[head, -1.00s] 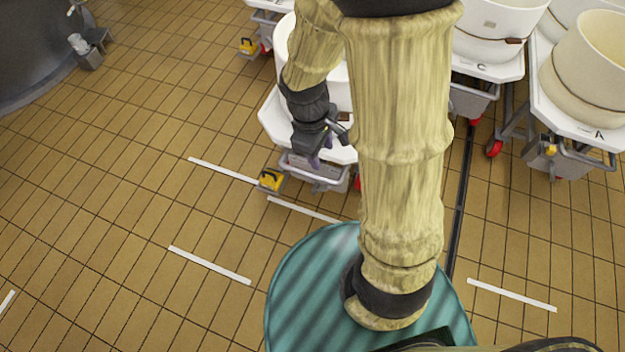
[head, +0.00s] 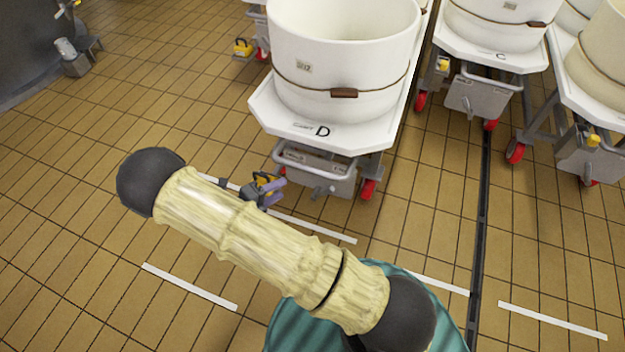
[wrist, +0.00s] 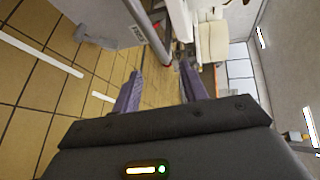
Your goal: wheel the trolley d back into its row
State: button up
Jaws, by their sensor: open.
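Trolley D (head: 355,134) has a white deck marked D, a grey front box with a handle bar (head: 310,168) and red wheels. It carries a white tub (head: 345,60) with a brown band. My gripper (head: 270,191) is low by the trolley's front left corner, left of the handle bar, next to a yellow part that it partly hides. In the wrist view the two purple fingers (wrist: 164,90) stand apart with nothing between them. Part of the trolley shows beyond them, turned on its side. I cannot tell if the gripper touches it.
Trolley C (head: 490,60) stands right of trolley D, with another loaded trolley (head: 590,128) beyond it. White floor lines (head: 190,287) and a dark drain slot (head: 482,215) mark the tiles. A large grey vat (head: 30,45) stands far left. The left floor is clear.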

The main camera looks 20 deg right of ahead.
aim_at(306, 171)
jog(key=a+f+n, duration=0.1)
jog(key=f+n+t, duration=0.1)
jog(key=shift+w+a+f+n+t, duration=0.25)
jog(key=shift+w+a+n+t, duration=0.05)
jog(key=shift+a, duration=0.1)
jog(key=b+x, duration=0.5)
jog(key=x, duration=1.2)
jog(key=shift+d, duration=0.3)
jog(key=shift+w+r, duration=0.1)
jog(key=shift+r, duration=0.05)
grip_shut()
